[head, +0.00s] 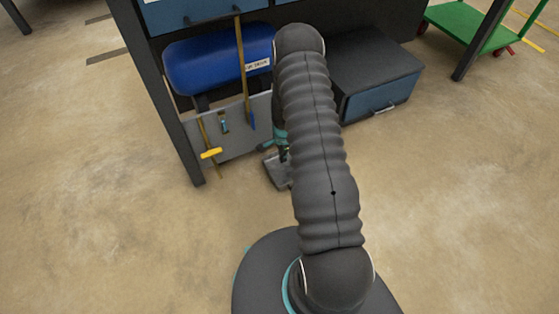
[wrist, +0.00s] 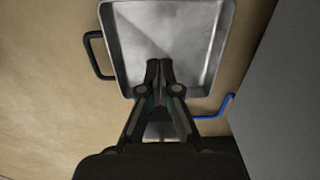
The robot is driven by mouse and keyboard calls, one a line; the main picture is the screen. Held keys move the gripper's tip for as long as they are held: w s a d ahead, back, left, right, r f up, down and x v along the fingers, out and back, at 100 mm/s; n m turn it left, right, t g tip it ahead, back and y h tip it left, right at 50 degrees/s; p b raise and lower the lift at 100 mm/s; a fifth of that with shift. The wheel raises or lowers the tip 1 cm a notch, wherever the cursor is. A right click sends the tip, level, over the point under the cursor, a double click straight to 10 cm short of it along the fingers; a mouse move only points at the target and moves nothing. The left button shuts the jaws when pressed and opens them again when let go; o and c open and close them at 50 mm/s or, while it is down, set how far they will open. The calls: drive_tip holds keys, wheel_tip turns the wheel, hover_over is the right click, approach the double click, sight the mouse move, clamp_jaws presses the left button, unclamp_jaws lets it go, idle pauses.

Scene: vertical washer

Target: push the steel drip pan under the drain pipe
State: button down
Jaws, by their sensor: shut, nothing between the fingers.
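The steel drip pan (wrist: 190,35) is a shallow, square metal tray with a raised rim and a black handle (wrist: 94,55) on its left side in the wrist view. In the head view a part of the pan (head: 275,171) shows on the floor, left of my arm, which hides the rest. My gripper (wrist: 160,64) is shut and empty. Its fingertips appear over the pan's near part in the wrist view; I cannot tell whether they touch it. I cannot clearly make out the drain pipe. A bent blue bar (wrist: 229,104) lies beside the pan's near right corner; what it belongs to is unclear.
A dark-framed workbench (head: 183,140) stands ahead, with a blue tank (head: 205,62) under it. A grey panel (head: 235,140) with hanging tools is below the tank. A dark cabinet (head: 375,75) is right of my arm. A green cart (head: 470,25) stands far right. Floor nearby is clear.

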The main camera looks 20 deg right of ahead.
sight(274, 172)
wheel_tip(274, 172, down, 8)
drive_tip(key=shift+b, duration=0.3)
drive_tip(key=shift+a, duration=1.2)
drive_tip(key=shift+s+a, duration=0.15)
drive_tip(key=shift+a, duration=0.7)
